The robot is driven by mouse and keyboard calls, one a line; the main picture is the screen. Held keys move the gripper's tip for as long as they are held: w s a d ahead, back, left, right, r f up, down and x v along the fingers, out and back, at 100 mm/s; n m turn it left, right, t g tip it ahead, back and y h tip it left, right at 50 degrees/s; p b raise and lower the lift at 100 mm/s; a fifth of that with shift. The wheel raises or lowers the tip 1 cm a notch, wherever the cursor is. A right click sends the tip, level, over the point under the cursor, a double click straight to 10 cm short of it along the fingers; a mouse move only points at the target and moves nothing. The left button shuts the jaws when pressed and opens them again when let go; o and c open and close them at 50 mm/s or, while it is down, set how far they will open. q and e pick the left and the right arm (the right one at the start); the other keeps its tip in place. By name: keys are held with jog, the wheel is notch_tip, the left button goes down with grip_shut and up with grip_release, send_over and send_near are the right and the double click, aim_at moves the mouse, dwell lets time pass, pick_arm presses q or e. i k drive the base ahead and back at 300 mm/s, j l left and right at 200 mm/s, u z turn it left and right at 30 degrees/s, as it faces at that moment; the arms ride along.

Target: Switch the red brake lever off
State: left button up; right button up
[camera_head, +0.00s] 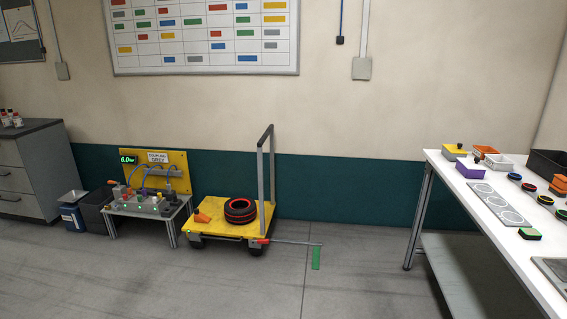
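A yellow flatbed cart (222,222) stands on the floor left of centre, with a grey push handle (266,185) upright at its right side. A small red lever (263,241) shows low at the cart's front right corner, where a thin grey rod runs out to the right. It looks like the brake lever, but is too small to tell its exact position. Neither of my grippers is in view.
A low grey bench (150,207) with a yellow panel (155,160) stands left of the cart. A white table (470,170) with several parts stands at right. A green strip (316,258) lies on the floor by the rod's end. The floor in front is clear.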

aim_at(253, 241)
jog(key=i+u, duration=0.15)
jog(key=i, duration=0.45)
jog(key=i+l+u, duration=0.15)
jog(key=i, duration=0.4)
jog(key=i+l, duration=0.8)
jog(key=i, duration=0.2)
jog(key=i+l+u, duration=0.15)
jog(key=i+l, duration=0.65)
jog(key=i, duration=0.2)
